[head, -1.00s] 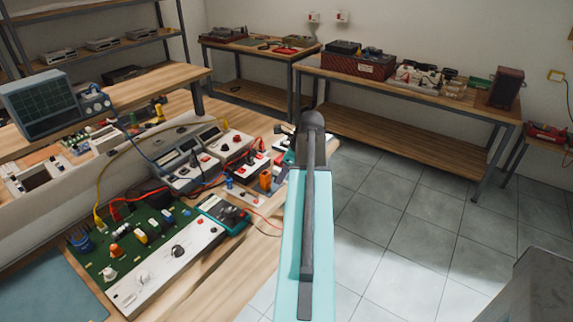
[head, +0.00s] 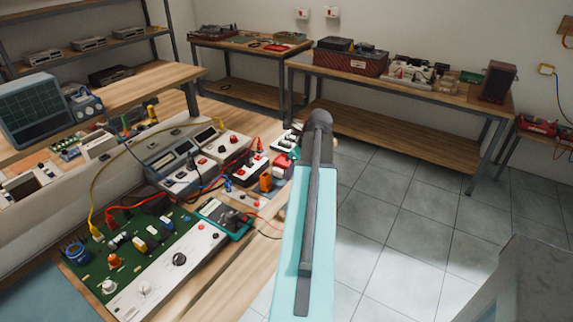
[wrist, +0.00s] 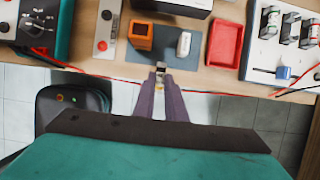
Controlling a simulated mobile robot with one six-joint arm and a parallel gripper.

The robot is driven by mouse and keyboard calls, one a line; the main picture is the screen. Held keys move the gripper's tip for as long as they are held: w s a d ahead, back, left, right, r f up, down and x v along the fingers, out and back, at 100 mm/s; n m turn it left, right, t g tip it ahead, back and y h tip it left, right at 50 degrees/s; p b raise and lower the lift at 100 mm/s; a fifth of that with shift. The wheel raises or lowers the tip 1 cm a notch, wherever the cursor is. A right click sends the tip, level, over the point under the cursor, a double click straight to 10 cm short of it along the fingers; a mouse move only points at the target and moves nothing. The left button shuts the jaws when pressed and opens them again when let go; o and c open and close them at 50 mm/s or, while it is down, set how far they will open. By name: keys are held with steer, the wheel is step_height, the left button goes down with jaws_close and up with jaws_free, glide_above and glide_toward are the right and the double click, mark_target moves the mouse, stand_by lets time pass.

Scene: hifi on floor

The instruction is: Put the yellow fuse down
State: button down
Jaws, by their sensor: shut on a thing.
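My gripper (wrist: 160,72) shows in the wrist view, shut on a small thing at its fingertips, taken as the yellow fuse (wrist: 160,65). Only a tiny end of it shows and its colour is hard to make out. The gripper hangs at the front edge of the bench, just in front of a grey mat (wrist: 160,57). On the mat are an orange open-topped block (wrist: 141,36) and a white capsule-shaped piece (wrist: 184,44). A red tray (wrist: 225,45) lies to their right. In the head view my arm hides the gripper and the fuse.
A red wire (wrist: 110,77) runs along the bench edge, passing by the fingers. A switch panel (wrist: 283,40) stands right, a meter (wrist: 42,30) left. A dark chair-like seat (wrist: 70,105) is below the bench. The tiled floor (head: 400,220) is open right of my arm.

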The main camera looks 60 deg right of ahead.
steer(key=shift+d, duration=0.1)
steer(key=shift+w+d, duration=0.45)
steer(key=shift+d, duration=0.25)
steer(key=w+d+p, duration=0.1)
steer(key=w+d, duration=0.1)
steer(key=d, duration=0.1)
steer(key=w+d+f+p, duration=0.1)
steer(key=w+d, duration=0.2)
steer(key=d, duration=0.1)
steer(key=w+d+p, duration=0.2)
steer(key=w+d, duration=0.1)
steer(key=d, duration=0.1)
steer(key=shift+w+d+f, duration=0.1)
steer(key=shift+d+f, duration=0.15)
steer(key=shift+f, duration=0.15)
steer(key=shift+f+p, duration=0.75)
steer(key=shift+f, duration=0.9)
steer(key=shift+f, duration=0.1)
steer(key=c, duration=1.8)
jaws_free()
